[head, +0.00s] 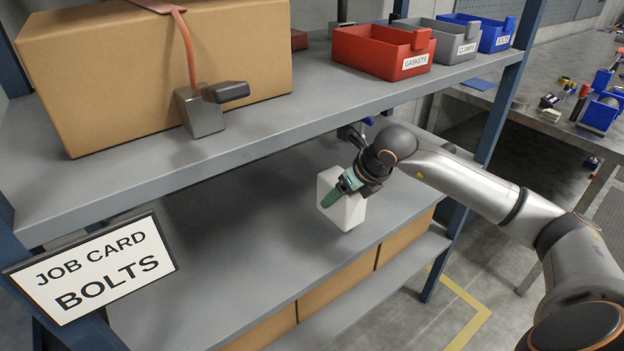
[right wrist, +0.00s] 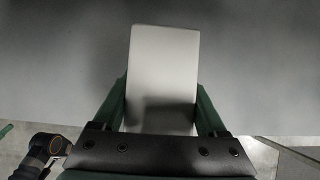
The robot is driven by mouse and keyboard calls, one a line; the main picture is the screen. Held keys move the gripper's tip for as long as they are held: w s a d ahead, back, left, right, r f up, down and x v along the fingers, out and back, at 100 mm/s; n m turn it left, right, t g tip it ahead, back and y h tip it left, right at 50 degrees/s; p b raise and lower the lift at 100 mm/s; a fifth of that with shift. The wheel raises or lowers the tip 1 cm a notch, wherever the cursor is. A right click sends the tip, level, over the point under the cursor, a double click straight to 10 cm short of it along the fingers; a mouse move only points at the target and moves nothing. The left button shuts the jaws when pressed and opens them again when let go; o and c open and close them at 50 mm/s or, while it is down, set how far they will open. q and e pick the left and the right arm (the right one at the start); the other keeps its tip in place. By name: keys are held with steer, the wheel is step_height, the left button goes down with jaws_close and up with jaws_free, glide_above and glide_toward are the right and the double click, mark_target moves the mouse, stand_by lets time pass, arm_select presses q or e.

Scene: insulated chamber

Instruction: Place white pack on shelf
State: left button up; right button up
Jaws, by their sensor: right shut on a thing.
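The white pack (head: 346,207) is a plain white block at the right part of the middle shelf (head: 230,225) in the head view. My right gripper (head: 343,190) is shut on it, with green fingers on its sides. In the right wrist view the white pack (right wrist: 162,75) sits between the two fingers of my right gripper (right wrist: 162,112), with the grey shelf surface behind it. I cannot tell whether the pack touches the shelf or hangs just above it. My left gripper is not in view.
The upper shelf (head: 290,110) overhangs the middle one and holds a large cardboard box (head: 150,70), a red gaskets bin (head: 380,52), a grey clamps bin (head: 445,38) and a blue bin (head: 490,32). A blue post (head: 490,150) stands near my right arm. The middle shelf is otherwise clear.

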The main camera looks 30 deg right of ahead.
steer(key=w, duration=0.6)
steer(key=w+a+p, duration=0.1)
steer(key=w, duration=0.2)
steer(key=shift+w, duration=0.7)
step_height(320, 180, down, 4)
steer(key=shift+r, duration=0.2)
steer(key=o, duration=1.4)
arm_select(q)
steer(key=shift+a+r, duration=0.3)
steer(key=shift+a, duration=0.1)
arm_select(e)
steer(key=shift+o, duration=0.2)
steer(key=shift+d+r, duration=0.1)
